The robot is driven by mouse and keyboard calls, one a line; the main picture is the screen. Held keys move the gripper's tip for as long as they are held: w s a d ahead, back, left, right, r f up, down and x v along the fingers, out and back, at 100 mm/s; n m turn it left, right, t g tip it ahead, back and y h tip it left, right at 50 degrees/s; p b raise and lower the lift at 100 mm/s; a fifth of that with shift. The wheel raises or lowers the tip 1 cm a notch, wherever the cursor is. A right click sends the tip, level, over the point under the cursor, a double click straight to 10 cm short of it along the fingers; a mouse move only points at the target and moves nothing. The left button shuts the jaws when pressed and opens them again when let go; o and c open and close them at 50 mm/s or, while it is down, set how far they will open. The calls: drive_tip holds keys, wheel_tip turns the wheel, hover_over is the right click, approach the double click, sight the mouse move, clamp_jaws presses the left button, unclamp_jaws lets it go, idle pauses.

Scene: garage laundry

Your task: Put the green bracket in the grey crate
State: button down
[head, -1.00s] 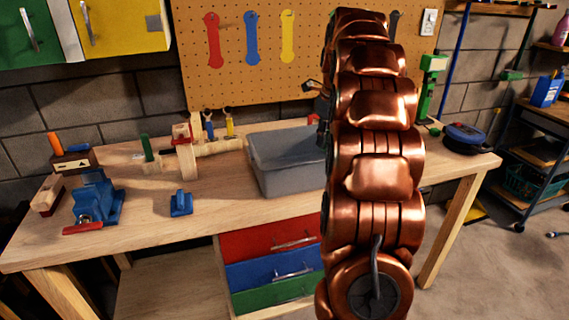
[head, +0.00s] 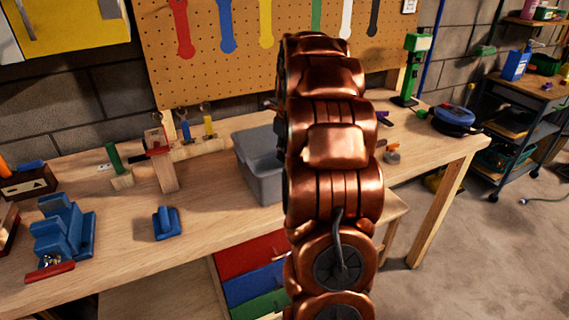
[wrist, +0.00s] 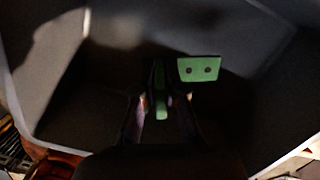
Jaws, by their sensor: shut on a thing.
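The grey crate (head: 262,165) stands on the workbench in the head view, its right part hidden behind my arm. In the wrist view, the crate's walls (wrist: 48,65) surround my gripper (wrist: 160,98), which points down into the dark inside. My gripper is shut on the green bracket (wrist: 198,69). The bracket's plate with two dark holes sticks out to the right of the fingers, and a green part shows between them. The shadow hides whether the bracket touches the crate floor. The head view does not show the bracket, and my arm hides the gripper there.
On the workbench (head: 110,245) to the left stand a blue vise-like block (head: 62,232), a small blue piece (head: 166,223) and a wooden clamp (head: 160,165). A blue round case (head: 455,117) lies at the right end. A pegboard (head: 200,75) rises behind.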

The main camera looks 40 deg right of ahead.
drive_tip(key=shift+s+d+f+p, duration=0.1)
drive_tip(key=shift+f+p, duration=0.35)
drive_tip(key=shift+f, duration=1.85)
drive_tip(key=shift+f, duration=0.15)
drive_tip(key=c, duration=1.2)
unclamp_jaws()
drive_tip(key=shift+c, duration=0.2)
drive_tip(key=r, duration=0.4)
drive_tip(key=s+r+b, duration=0.1)
drive_tip(key=r, duration=0.3)
drive_tip(key=r+b, duration=0.1)
drive_tip(key=r, duration=0.3)
drive_tip(key=shift+s+r, duration=0.1)
drive_tip(key=shift+s, duration=0.25)
